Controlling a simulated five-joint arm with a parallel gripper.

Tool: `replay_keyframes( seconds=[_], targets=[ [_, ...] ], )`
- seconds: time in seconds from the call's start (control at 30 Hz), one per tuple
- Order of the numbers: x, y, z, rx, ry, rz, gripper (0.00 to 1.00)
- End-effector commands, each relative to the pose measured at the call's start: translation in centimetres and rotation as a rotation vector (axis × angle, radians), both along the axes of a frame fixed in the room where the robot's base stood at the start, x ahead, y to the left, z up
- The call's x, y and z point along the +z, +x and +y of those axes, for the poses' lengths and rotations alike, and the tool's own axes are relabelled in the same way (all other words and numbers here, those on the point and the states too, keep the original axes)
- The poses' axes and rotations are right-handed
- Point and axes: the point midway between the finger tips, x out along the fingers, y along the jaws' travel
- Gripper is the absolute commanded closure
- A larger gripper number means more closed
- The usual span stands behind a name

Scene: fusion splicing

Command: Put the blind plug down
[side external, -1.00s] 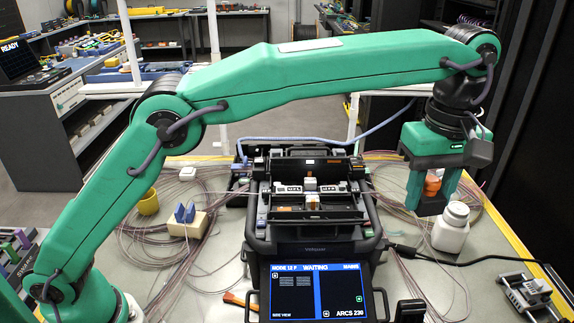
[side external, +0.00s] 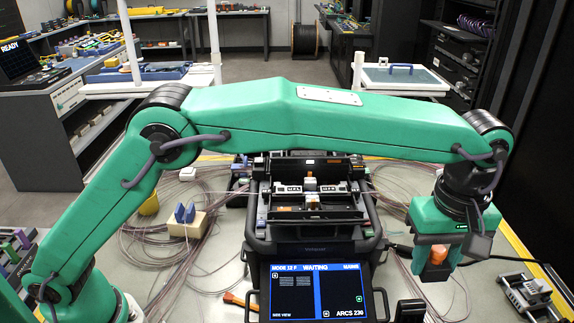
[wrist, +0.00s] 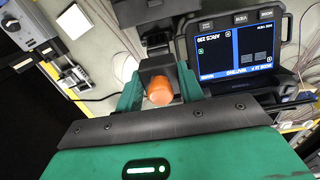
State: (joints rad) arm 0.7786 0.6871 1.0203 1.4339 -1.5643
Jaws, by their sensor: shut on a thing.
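The blind plug appears to be the orange rounded piece (side external: 437,254) between the fingers of my gripper (side external: 435,268), right of the splicer's screen in the side view. In the wrist view my gripper (wrist: 160,98) is shut on the orange plug (wrist: 160,92), with its rounded end facing the camera and a dark part behind it. The gripper points down over the right side of the table. I cannot tell whether the plug touches anything below it.
The fusion splicer (side external: 310,225) with its lit screen (side external: 318,291) stands left of my gripper. A small metal fixture (side external: 526,292) sits at the right, near the yellow table edge. A tan block with blue clips (side external: 186,222) and loose fibres lie left of the splicer.

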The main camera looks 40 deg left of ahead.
Motion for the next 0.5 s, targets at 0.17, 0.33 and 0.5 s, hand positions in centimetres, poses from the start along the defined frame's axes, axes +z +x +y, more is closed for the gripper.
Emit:
replay_keyframes(
  seconds=[0.17, 0.33, 0.5],
  targets=[
    [-5.2, -0.1, 0.1, 0.000, 0.004, 0.004, 0.85],
    [-8.5, 0.0, 0.0, 0.000, 0.001, 0.001, 0.85],
    [-9.7, 0.0, 0.0, 0.000, 0.000, 0.000, 0.85]
  ],
)
